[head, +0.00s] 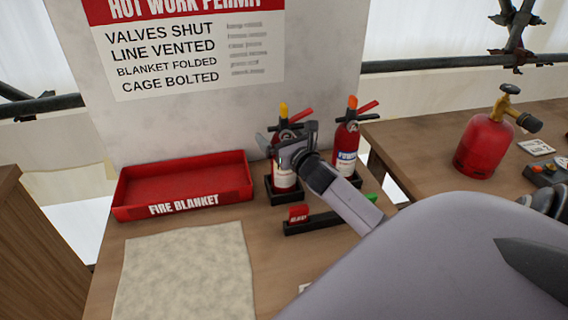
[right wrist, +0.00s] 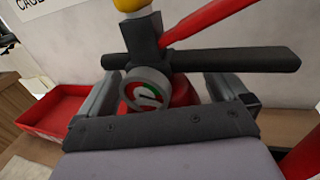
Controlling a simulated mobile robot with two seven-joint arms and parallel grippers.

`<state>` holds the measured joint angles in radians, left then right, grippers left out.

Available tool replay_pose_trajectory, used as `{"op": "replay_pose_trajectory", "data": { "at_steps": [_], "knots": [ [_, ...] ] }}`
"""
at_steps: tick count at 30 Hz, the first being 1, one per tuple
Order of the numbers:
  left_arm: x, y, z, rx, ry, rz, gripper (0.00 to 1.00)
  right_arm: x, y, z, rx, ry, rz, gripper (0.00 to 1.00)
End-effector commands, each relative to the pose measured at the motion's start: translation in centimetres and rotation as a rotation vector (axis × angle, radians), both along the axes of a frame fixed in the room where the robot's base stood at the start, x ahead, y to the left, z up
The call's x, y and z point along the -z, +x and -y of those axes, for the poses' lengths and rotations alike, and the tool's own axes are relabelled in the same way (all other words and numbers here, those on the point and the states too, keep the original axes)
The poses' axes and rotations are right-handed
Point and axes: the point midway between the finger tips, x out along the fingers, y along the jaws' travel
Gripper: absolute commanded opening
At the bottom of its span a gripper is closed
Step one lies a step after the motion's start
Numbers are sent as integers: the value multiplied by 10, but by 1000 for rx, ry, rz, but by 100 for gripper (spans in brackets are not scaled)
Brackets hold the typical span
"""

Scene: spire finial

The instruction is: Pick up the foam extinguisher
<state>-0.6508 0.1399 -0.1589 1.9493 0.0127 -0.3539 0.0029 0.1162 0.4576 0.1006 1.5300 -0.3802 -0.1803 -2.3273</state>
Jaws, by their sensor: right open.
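Two red extinguishers stand at the back of the table. The left one (head: 284,178) has a yellow top and sits in a black holder; its label is mostly hidden by my gripper. The right one (head: 346,148) has an orange top and a blue-lettered label that seems to start with "POW". My right gripper (head: 288,143) is at the left extinguisher's neck. My left gripper is not in view.
A black rack (head: 310,222) with a red tag lies before the holders. A red gas cylinder (head: 484,146) stands on another table to the right.

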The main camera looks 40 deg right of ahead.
Motion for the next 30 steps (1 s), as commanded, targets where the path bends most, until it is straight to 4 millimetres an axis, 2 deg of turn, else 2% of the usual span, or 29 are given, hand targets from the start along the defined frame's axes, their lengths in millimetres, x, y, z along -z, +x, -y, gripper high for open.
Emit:
{"op": "replay_pose_trajectory", "data": {
  "at_steps": [1,8,9,10,11,23,30],
  "knots": [
    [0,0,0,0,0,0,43,0,0,0,0,0,0,94],
    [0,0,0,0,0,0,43,0,0,0,0,0,0,19],
    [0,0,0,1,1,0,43,0,0,0,0,0,0,6],
    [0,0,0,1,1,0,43,0,0,0,0,0,0,0],
    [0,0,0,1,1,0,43,-6,1,0,-2,-4,11,0],
    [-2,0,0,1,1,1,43,-12,1,1,-1,-5,11,0],
    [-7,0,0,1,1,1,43,-37,0,1,-3,-8,12,0]
  ]
}}
